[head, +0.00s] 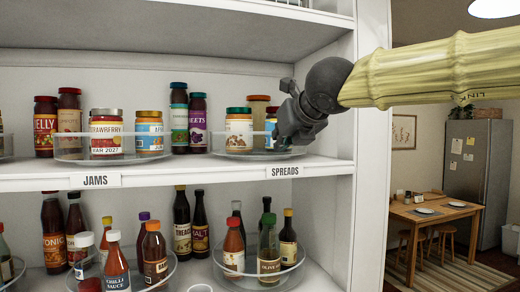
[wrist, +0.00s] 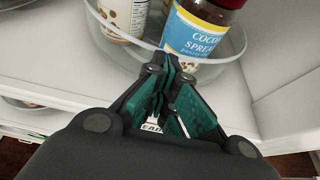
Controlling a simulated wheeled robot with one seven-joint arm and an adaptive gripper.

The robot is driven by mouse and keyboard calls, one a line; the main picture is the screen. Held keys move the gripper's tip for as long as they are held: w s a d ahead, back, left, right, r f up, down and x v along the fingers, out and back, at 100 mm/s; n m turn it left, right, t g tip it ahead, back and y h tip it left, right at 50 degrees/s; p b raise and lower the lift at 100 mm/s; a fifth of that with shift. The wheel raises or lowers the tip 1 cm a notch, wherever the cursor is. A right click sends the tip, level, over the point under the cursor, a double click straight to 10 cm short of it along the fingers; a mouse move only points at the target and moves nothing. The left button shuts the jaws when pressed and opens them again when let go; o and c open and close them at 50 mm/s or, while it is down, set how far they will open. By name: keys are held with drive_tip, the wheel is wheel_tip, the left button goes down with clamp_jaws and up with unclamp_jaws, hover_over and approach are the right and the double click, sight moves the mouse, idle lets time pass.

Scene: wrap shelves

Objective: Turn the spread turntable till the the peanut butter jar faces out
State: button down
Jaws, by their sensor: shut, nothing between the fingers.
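The spreads turntable (head: 222,153), a clear round tray with a raised rim, sits on the upper shelf above the SPREADS label. It also shows in the wrist view (wrist: 117,42). I cannot tell which is peanut butter. My gripper (wrist: 160,65) is shut and empty at the rim; contact is unclear.
The cabinet's right side wall (head: 343,110) is close beside my gripper. The jams turntable (head: 75,156) stands to the left on the same shelf, with jars between. Bottles on turntables fill the shelf below. A dining table (head: 430,212) is far right.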

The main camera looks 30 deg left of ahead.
drive_tip(key=shift+w+d+p, duration=0.5)
drive_tip(key=shift+w+d, duration=0.3)
drive_tip(key=shift+w, duration=0.2)
drive_tip(key=shift+w+d+r+p, duration=0.1)
drive_tip(key=shift+w+d+p, duration=0.15)
drive_tip(key=shift+w+p, duration=0.25)
drive_tip(key=shift+w+d+p, duration=0.2)
drive_tip(key=shift+w+p, duration=0.1)
drive_tip(key=shift+w, duration=0.4)
drive_tip(key=shift+w+r, duration=0.1)
drive_tip(key=shift+w+d+p, duration=0.15)
drive_tip(key=shift+p, duration=0.15)
drive_tip(key=shift+w+d+p, duration=0.25)
drive_tip(key=shift+w+p, duration=0.3)
drive_tip(key=shift+w, duration=0.4)
drive_tip(key=shift+d, duration=0.25)
